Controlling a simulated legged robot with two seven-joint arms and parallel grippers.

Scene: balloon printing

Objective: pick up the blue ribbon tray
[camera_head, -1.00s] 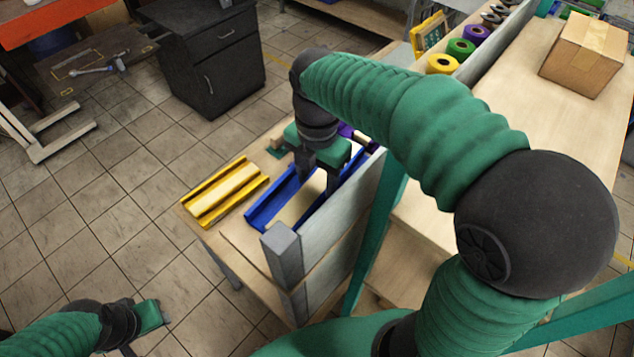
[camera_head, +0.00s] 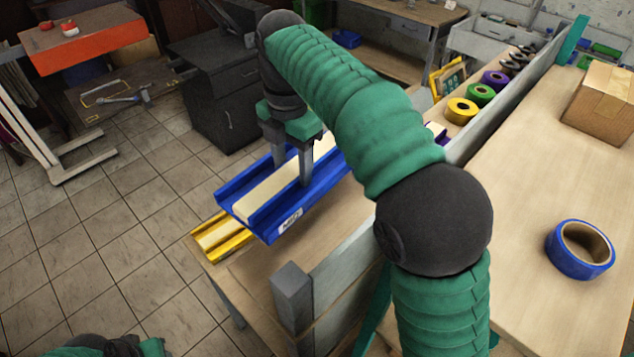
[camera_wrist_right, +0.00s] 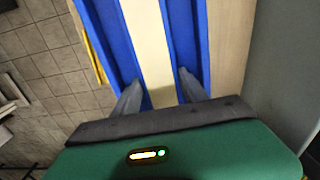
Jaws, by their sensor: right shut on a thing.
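The blue ribbon tray (camera_head: 262,217) is a long blue channel with a cream strip along its middle and a white label on its near side. My right gripper (camera_head: 292,180) is shut on it from above, and the tray hangs raised over the wooden side shelf. In the right wrist view the tray (camera_wrist_right: 104,40) runs away between the two fingers (camera_wrist_right: 160,88). My left gripper is only partly in view at the bottom left edge of the head view (camera_head: 150,346); its fingers are cut off.
A yellow tray (camera_head: 222,238) lies on the shelf, partly under the blue one. A grey upright board (camera_head: 340,270) edges the shelf. A blue tape roll (camera_head: 562,262) and a cardboard box (camera_head: 598,105) sit on the table, with clear wood between. Coloured rolls (camera_head: 480,95) line the back.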

